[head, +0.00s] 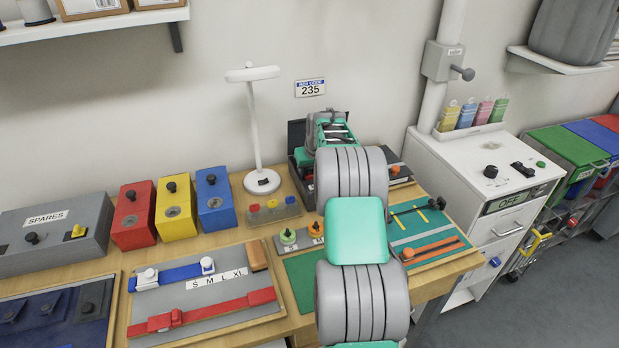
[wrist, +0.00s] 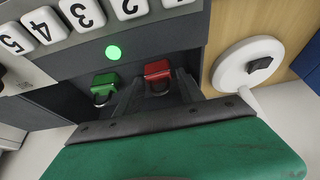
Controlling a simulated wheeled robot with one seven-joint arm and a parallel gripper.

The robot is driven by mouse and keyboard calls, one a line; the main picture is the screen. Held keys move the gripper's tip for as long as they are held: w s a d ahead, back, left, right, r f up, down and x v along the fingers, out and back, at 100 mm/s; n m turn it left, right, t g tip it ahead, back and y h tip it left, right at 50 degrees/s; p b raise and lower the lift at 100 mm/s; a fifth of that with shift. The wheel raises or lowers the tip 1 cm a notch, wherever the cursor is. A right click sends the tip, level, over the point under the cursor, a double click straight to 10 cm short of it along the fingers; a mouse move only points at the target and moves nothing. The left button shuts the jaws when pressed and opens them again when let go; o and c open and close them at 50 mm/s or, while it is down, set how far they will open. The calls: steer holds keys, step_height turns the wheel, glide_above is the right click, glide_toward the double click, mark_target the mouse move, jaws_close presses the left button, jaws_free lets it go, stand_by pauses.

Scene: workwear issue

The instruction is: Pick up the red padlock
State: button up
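The red padlock (wrist: 158,72) shows in the wrist view, in front of the dark wall of a box. Its dark shackle points toward my gripper. My gripper (wrist: 159,88) is open, with one dark finger on each side of the padlock's shackle end. I cannot tell whether either finger touches it. In the head view my arm hides the padlock, and my gripper's fingertips do not show clearly there.
A green padlock (wrist: 105,84) sits just left of the red one, below a lit green lamp (wrist: 113,53). White number keys (wrist: 82,12) are above. A white lamp base (wrist: 240,66) stands at the right. The dark box (head: 296,137) is at the bench's back.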

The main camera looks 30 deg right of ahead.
jaws_close()
steer(key=shift+r, duration=0.1)
stand_by(0.4)
